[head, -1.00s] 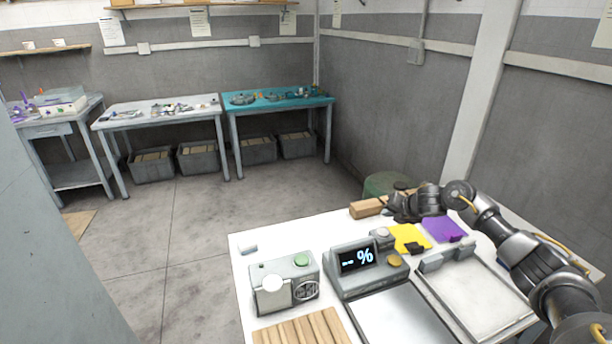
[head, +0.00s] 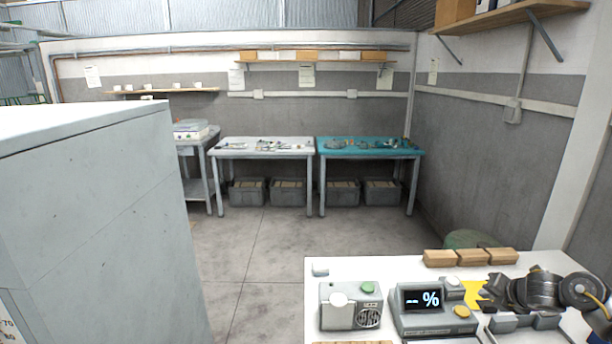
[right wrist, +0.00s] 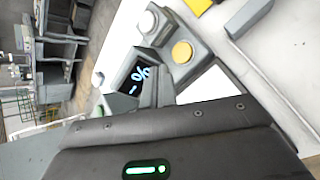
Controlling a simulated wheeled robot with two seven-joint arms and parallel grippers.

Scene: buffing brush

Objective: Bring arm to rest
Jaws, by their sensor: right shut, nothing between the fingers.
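My right arm comes in from the right edge of the head view, over the white table (head: 318,292). Its gripper (head: 492,291) is by the yellow pad, which it partly covers. The right wrist view shows its fingers (right wrist: 156,88) together with nothing between them, pointing toward the grey display device (right wrist: 130,68). My left gripper is in neither view.
Three wooden blocks (head: 470,257) line the table's back edge. A grey box with a green button (head: 350,306) and the display device reading "%" (head: 432,310) stand in front. A large grey cabinet (head: 90,220) fills the left. Open floor (head: 265,260) lies beyond the table.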

